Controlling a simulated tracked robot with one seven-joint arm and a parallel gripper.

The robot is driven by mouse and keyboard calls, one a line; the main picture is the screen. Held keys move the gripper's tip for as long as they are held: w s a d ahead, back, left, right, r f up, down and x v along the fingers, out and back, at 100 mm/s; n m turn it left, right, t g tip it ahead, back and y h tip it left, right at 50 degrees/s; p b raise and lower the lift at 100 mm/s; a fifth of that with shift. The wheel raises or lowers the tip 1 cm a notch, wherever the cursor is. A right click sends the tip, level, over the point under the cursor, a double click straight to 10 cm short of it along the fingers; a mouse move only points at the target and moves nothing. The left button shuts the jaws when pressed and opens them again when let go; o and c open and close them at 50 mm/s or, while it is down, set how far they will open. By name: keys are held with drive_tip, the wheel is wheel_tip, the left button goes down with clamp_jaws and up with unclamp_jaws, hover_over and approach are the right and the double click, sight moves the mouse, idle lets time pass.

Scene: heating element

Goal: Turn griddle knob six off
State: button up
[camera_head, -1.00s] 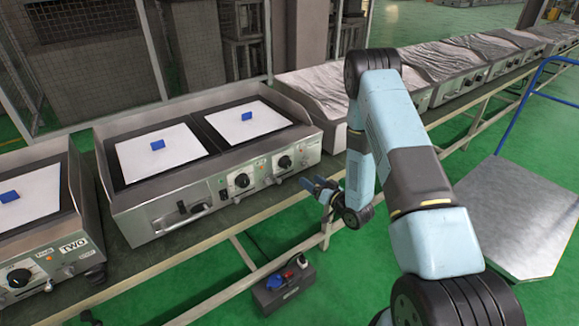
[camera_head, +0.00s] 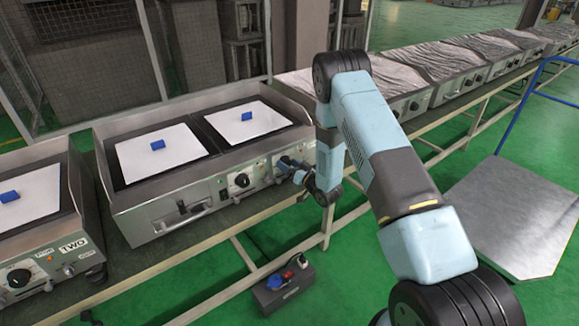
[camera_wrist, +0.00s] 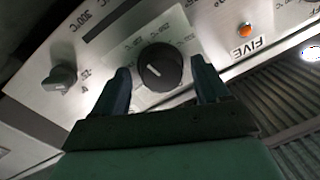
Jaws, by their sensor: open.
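In the wrist view a round black knob (camera_wrist: 162,68) with a white pointer line sits on a metal panel between the two fingers of my gripper (camera_wrist: 160,64). The fingers are apart, one on each side of the knob; I cannot tell whether they touch it. A label reading FIVE shows upside down to the right; I see no label reading six. In the head view my gripper (camera_head: 284,165) is at the right-hand knob of the double griddle (camera_head: 160,205) and hides that knob. The griddle's other black knob (camera_head: 242,180) stays visible.
The griddle carries white sheets (camera_head: 165,152) with blue blocks (camera_head: 247,116). Another griddle marked TWO (camera_head: 30,245) stands at left, covered ones (camera_head: 450,65) at back right. An orange lamp (camera_wrist: 246,31) and a grey knob (camera_wrist: 62,78) flank the black knob. A socket box (camera_head: 283,290) lies below.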

drive_tip(key=c, duration=1)
drive_tip(key=shift+c, duration=0.2)
drive_tip(key=shift+n, duration=0.3)
